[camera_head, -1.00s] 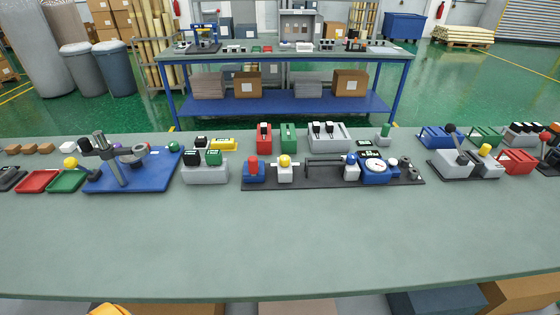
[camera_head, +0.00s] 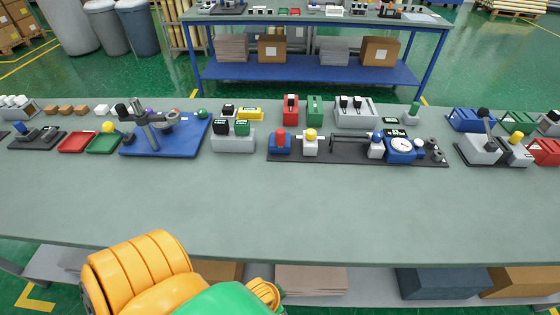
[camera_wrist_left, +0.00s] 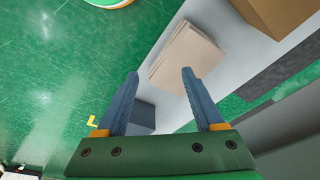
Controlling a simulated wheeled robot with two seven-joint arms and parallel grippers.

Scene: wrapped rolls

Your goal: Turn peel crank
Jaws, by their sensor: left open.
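On the long grey-green workbench, a blue plate (camera_head: 170,142) at the left carries a grey upright post (camera_head: 150,130) with a cross arm and dark grey round parts. A grey block (camera_head: 481,150) at the right carries a black-knobbed lever (camera_head: 488,128). I cannot tell for sure which one is the peel crank. My left gripper (camera_wrist_left: 159,73) is open and empty in the left wrist view, above the floor and a lower shelf. My left arm shows at the bottom of the head view, but its fingers are hidden there. My right gripper is not in view.
A black base (camera_head: 350,158) with a blue dial unit (camera_head: 401,149) stands mid-bench. Red (camera_head: 78,143) and green (camera_head: 104,144) trays lie at the left. The front half of the bench (camera_head: 300,210) is clear. Boxes sit on the shelf below.

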